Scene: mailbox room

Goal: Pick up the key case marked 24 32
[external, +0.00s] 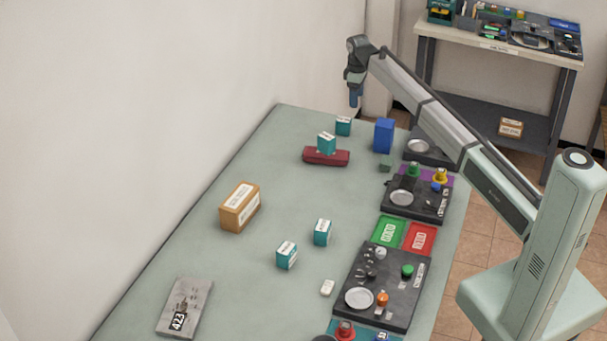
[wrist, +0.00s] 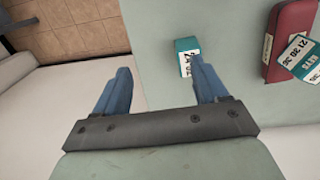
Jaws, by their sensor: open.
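My gripper (external: 355,97) is open and empty, above the far end of the green table. In the wrist view its two blue fingers (wrist: 160,66) are spread apart. A small teal box with a white label (wrist: 185,45) stands just beyond the right fingertip, which partly covers it. Its label seems to begin with 24; the rest is hidden or too small to read. The same teal box (external: 343,127) appears below the gripper in the external view, apart from it.
Another teal box (external: 326,140) rests on a dark red case (external: 338,158) nearby. A blue box (external: 384,136) stands to the right. Two more teal boxes (external: 322,233) (external: 286,255) and an orange box (external: 240,207) stand nearer. Dark trays (external: 345,310) line the right edge.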

